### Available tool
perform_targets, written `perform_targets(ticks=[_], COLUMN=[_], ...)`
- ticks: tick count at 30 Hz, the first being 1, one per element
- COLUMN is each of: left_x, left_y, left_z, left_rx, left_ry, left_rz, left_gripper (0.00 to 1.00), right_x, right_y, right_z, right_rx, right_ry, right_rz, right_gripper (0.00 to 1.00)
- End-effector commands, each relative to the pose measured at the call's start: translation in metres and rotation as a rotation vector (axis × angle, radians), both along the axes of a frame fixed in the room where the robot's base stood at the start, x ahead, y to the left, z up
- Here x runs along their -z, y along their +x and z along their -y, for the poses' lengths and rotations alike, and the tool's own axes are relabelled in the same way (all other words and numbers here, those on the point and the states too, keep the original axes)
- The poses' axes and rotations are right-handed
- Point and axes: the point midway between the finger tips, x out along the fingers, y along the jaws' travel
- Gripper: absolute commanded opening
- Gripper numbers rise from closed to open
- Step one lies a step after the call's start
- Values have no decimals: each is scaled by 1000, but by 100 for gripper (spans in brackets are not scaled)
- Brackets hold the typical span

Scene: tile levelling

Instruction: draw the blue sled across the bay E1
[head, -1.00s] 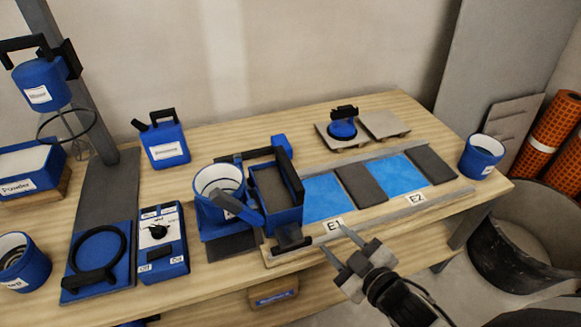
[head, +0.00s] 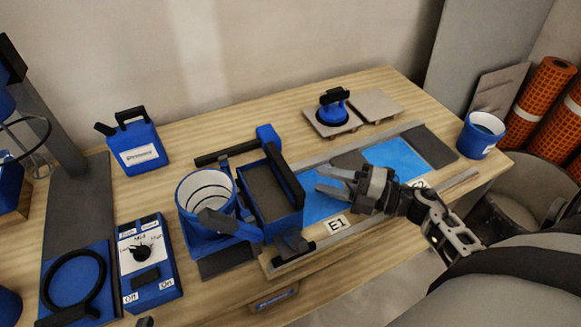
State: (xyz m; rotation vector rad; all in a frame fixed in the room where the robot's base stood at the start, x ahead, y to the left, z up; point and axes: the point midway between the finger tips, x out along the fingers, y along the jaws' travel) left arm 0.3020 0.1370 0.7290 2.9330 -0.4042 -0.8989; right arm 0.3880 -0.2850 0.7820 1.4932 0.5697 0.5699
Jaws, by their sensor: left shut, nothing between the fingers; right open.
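The blue sled (head: 270,197), a dark-topped box with a black bar handle (head: 286,172), sits at the left end of the rails. Bay E1 (head: 317,207) is the blue strip just right of it, with its E1 label (head: 337,225) on the front rail. My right gripper (head: 320,180) is open and empty, over bay E1, with its fingers pointing left at the sled's handle. A small gap shows between fingers and handle. It hides part of E1 and the dark divider. Only a dark tip of my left gripper (head: 145,322) shows at the bottom edge, shut and empty.
A blue bucket (head: 207,200) stands close left of the sled. Further left are a control box (head: 148,262) and a blue jug (head: 134,146). A suction cup (head: 333,110) on a tile stands behind the rails. Bay E2 (head: 398,160) lies right.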

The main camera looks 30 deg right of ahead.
Motion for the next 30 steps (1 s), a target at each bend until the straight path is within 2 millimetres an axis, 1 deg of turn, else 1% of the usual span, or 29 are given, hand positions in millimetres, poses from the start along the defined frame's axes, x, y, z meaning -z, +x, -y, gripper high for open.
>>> perform_targets(ticks=[1,6,12,18,25,26,27,30], left_x=[-1,2,-1,-3,-3,-3,-3,-2], left_y=[0,-2,1,4,3,3,3,2], left_z=[0,-1,-1,-2,-1,-1,-1,-1], left_rx=[0,1,3,5,6,6,6,6], left_ry=[2,12,17,20,21,21,21,20], left_rz=[-3,-12,-5,2,1,1,1,-2], left_gripper=[0,0,0,0,0,0,0,0], right_x=[-3,-2,-1,0,0,0,0,0], right_y=[10,36,56,63,63,63,63,63], right_z=[-9,-32,-50,-56,-57,-57,-57,-56], right_rx=[-1,0,0,1,1,1,0,0], right_ry=[3,4,3,1,1,1,1,1], right_rz=[4,2,1,-1,-1,-1,-1,-1], right_gripper=[42,42,42,42,42,36,25,0])
